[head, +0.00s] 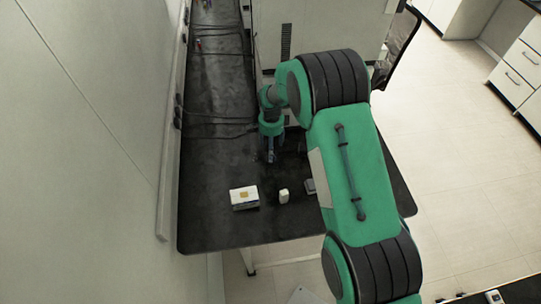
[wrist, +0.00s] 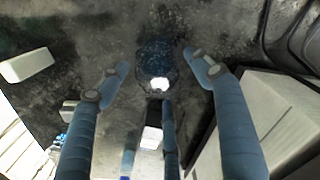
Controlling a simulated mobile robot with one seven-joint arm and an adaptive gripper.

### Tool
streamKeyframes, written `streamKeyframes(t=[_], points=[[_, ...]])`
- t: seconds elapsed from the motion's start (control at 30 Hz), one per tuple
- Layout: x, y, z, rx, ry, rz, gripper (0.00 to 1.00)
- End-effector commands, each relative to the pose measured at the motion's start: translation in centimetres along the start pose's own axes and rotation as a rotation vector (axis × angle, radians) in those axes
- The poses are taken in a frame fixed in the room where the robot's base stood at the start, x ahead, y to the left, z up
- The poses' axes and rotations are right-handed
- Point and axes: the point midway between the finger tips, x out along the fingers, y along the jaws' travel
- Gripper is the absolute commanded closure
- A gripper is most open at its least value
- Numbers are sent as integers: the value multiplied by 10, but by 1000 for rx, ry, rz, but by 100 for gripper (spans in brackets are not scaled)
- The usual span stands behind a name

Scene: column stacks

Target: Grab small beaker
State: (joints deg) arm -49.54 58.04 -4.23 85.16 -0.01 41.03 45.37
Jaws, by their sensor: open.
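A small round, dark bluish, glassy thing (wrist: 155,60), apparently the small beaker, stands on the black bench in the wrist view. A bright white spot shows at its near edge. My gripper (wrist: 156,68) is open, with its blue fingers spread to the left and right of this thing. Gaps show between the fingertips and it, so I see no grip. In the head view my gripper (head: 271,156) points down over the bench, and the beaker cannot be made out there.
On the black bench (head: 215,150) are a white box (head: 244,196), a small white bottle (head: 284,196) and a grey item (head: 310,186) near the arm. A large pale box (wrist: 270,115) is close on the right in the wrist view. Cables lie farther back.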

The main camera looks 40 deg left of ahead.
Motion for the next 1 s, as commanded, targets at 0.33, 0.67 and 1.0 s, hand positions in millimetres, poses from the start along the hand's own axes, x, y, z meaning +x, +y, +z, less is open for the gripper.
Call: streamKeyframes(t=[0.33, 0.67, 1.0], points=[[35, 0, 2, 0, 0, 0, 35], [41, 0, 2, 0, 0, 0, 35], [41, 0, 2, 0, 0, 0, 35]])
